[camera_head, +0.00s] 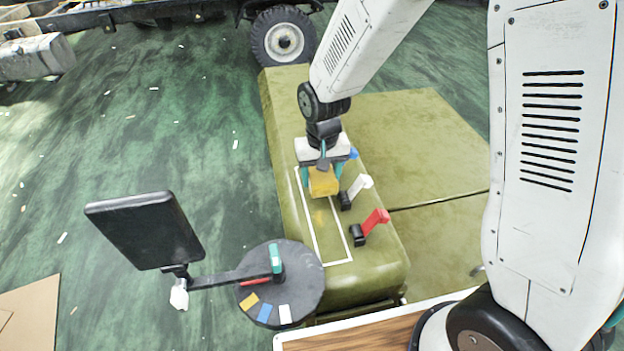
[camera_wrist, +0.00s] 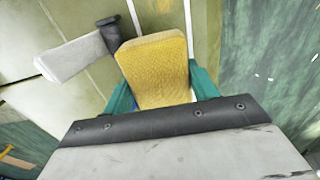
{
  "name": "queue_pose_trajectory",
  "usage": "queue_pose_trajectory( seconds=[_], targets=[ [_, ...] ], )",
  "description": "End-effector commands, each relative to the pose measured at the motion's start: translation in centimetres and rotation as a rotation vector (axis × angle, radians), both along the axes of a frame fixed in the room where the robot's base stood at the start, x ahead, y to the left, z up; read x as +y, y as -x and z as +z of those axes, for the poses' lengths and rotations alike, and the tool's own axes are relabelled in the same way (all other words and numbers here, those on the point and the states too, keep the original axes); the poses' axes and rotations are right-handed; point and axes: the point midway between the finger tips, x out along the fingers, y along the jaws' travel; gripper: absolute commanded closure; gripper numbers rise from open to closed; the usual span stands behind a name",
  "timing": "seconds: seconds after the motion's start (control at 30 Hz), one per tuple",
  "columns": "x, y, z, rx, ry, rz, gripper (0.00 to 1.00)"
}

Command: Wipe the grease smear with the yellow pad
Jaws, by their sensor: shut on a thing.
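The yellow pad (camera_head: 322,181) is held between the teal fingers of my gripper (camera_head: 321,172), above the green bench-like surface (camera_head: 375,270). In the wrist view the pad (camera_wrist: 156,68) fills the space between the fingers of my gripper (camera_wrist: 158,92). A faint yellowish smear (camera_head: 320,217) shows on the green surface inside a white rectangular outline (camera_head: 316,247), just in front of the pad. I cannot tell whether the pad touches the surface.
A white lever (camera_head: 358,186) and a red lever (camera_head: 372,225) stand just right of the outline. The white one also shows in the wrist view (camera_wrist: 72,56). A round dark tray (camera_head: 300,262) with coloured pieces and a dark screen (camera_head: 145,230) are at the front left.

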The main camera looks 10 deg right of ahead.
Motion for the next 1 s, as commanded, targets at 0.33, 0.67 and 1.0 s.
queue_pose_trajectory(
  seconds=[0.33, 0.67, 1.0],
  targets=[
    [-0.3, 0.0, 3.1, 0.0, 0.0, -0.005, 0.75],
    [-0.5, 0.0, 5.3, 0.001, 0.0, -0.007, 0.75],
    [-0.5, 0.0, 5.3, 0.002, 0.001, -0.008, 0.75]
  ],
)
